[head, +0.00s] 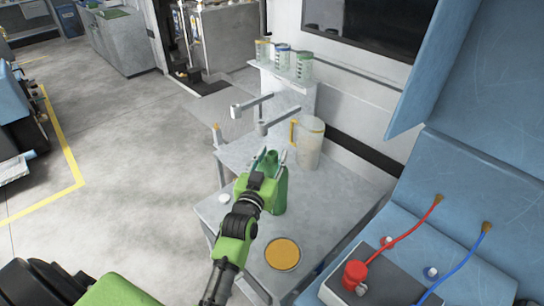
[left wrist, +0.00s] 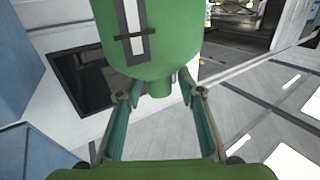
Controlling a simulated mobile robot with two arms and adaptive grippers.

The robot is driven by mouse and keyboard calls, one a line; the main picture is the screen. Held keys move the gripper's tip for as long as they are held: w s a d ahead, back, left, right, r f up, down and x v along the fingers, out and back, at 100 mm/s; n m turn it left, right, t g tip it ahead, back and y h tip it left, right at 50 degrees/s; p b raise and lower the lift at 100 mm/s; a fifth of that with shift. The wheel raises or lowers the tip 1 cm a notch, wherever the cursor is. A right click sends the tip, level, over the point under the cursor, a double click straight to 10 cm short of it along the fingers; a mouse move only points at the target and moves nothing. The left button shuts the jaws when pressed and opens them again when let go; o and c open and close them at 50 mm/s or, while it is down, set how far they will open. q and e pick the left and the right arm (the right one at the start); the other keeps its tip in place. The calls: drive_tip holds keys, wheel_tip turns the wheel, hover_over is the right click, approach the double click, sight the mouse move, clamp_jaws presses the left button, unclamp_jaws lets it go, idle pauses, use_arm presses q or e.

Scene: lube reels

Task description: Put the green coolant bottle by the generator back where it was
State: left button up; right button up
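The green coolant bottle (head: 280,190) stands upright on a grey metal bench (head: 320,205). In the left wrist view the green bottle (left wrist: 155,45) appears upside down, with its narrow neck hanging toward the fingers. My left gripper (head: 270,156) is in front of the bottle at neck height. Its two fingers are spread, one on each side of the neck, with a visible gap to it in the left wrist view. Part of the bottle is hidden behind the gripper in the head view. My right gripper is not in view.
A clear jug with a yellow handle (head: 311,145) stands behind the bottle. A round yellow-topped can (head: 283,254) and a small white cap (head: 224,198) are on the bench. A shelf (head: 285,76) holds several small containers. Blue panels and a red-and-blue-cabled battery (head: 375,285) are at right.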

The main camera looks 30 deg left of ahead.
use_arm(q)
drive_tip(key=shift+r, duration=0.15)
drive_tip(key=s+d+b, duration=0.2)
drive_tip(key=s, duration=0.9)
drive_tip(key=shift+s+d, duration=0.15)
drive_tip(key=shift+s, duration=0.25)
